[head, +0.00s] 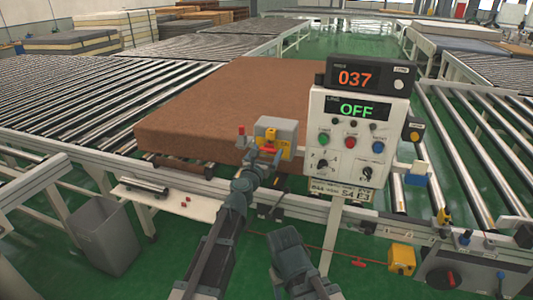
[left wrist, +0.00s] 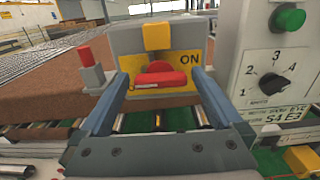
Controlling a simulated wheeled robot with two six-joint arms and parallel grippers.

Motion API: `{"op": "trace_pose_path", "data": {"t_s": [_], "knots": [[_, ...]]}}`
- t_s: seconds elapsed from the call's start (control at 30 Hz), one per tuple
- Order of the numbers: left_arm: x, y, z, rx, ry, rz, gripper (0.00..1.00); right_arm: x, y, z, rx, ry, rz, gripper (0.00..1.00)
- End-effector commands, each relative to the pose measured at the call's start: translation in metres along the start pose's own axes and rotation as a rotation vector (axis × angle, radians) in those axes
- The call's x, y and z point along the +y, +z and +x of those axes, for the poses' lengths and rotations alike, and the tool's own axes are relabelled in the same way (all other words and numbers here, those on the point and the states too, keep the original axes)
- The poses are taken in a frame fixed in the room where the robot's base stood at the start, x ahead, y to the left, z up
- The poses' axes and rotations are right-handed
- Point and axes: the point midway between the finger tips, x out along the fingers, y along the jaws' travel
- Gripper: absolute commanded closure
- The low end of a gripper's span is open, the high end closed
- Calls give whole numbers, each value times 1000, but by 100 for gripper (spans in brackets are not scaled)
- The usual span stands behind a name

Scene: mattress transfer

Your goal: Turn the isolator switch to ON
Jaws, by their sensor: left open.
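The isolator switch is a grey box (head: 288,130) with a yellow plate, fixed beside the control panel; it fills the upper middle of the left wrist view (left wrist: 190,42). Its red handle (left wrist: 160,79) lies about horizontal, with the word ON at the plate's upper right. A yellow block (left wrist: 157,37) sits above the handle. My left gripper (left wrist: 158,88) is open, one blue-grey finger on each side of the handle; I cannot tell whether they touch it. The panel display (head: 357,109) reads OFF. My right arm shows at the bottom of the head view; its fingers are not clear.
The control panel (head: 322,110) stands close to the right of the switch, with buttons and a selector knob (left wrist: 276,84). A brown mattress (head: 210,100) lies behind on the rollers. A grey bin (head: 105,240) stands at lower left. A red knob (left wrist: 86,56) is left of the switch.

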Motion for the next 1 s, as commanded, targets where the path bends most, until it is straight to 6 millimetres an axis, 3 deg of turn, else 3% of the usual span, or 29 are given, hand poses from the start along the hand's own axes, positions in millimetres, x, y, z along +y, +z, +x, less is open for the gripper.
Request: {"op": "trace_pose_path", "data": {"t_s": [0.07,0.47,0.77,1.0], "knots": [[0,0,0,0,0,0,2,0,0,0,0,0,0,40],[0,0,0,0,0,0,74,0,0,0,0,0,0,40],[0,0,0,0,0,41,76,0,0,0,0,0,0,40],[-1,0,0,0,0,194,76,0,0,0,0,0,0,40]]}}
